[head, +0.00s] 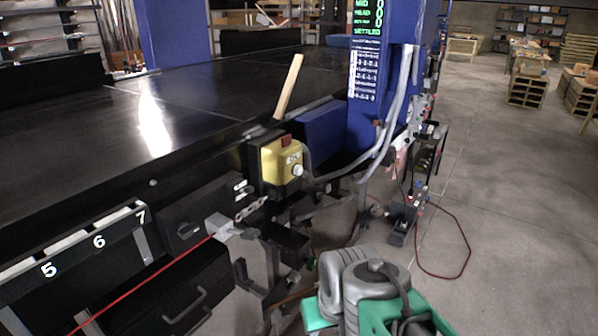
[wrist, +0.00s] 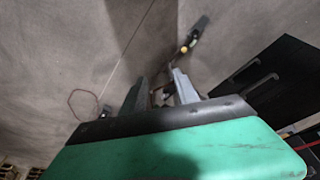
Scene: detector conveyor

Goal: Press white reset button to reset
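The white reset button (head: 297,170) sticks out of the lower right side of a yellow control box (head: 273,163). The box is fixed to the side of the black conveyor (head: 185,105), and a red part (head: 287,141) sits at its top. My grey and green arm shows low in the head view, below and to the right of the box. My gripper (wrist: 158,84) shows in the wrist view with its two fingers apart and nothing held between them. The button cannot be made out in the wrist view, and the fingertips cannot be made out in the head view.
A wooden stick (head: 288,86) rises behind the box. A blue post (head: 378,75) with a green display and hanging grey cables stands to its right. Black drawers (head: 178,290) and a red cord lie left. Open concrete floor (head: 500,190) stretches right, with a red cable on it.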

